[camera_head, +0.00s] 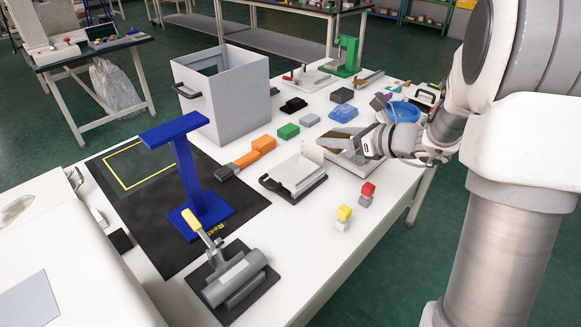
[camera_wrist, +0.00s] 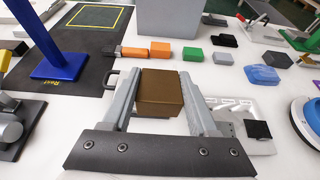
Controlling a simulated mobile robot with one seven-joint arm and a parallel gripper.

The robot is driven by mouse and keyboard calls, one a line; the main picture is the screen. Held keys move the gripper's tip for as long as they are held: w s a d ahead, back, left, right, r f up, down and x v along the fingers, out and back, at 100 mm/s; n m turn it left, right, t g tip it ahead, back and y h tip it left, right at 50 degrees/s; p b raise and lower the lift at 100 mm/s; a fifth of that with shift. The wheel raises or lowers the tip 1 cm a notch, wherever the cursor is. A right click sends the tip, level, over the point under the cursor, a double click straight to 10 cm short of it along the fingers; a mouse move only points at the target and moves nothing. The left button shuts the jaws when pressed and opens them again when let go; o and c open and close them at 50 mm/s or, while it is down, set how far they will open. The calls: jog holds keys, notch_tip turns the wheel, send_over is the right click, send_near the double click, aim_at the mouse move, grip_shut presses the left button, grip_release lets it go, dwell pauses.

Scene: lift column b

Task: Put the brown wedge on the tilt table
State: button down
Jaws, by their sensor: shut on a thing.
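My gripper (camera_head: 352,147) is shut on the brown wedge (camera_wrist: 160,90), which sits between the two grey fingers in the wrist view. In the head view the wedge (camera_head: 336,140) shows as a brown patch at the fingertips, partly hidden by them. A white hinged plate with a black handle (camera_head: 298,177), which looks like the tilt table, stands left of and nearer than my gripper. In the wrist view its handle (camera_wrist: 110,77) shows left of the fingers, and the wedge and fingers hide much of the rest. The wedge appears held above the table; the exact gap cannot be told.
A blue stand (camera_head: 187,165) rises from the black mat at left. An orange block (camera_head: 263,144), a green block (camera_head: 288,131) and a large grey box (camera_head: 228,95) lie beyond. Small red and yellow blocks stand at front right.

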jog(key=b, duration=0.3)
send_over(293, 169)
notch_tip(293, 169, down, 6)
jog(key=shift+f, duration=0.15)
jog(key=shift+f+b, duration=0.85)
jog(key=shift+f, duration=1.05)
jog(key=shift+f, duration=0.2)
jog(key=shift+c, duration=0.8)
grip_release()
jog(key=shift+r, duration=0.15)
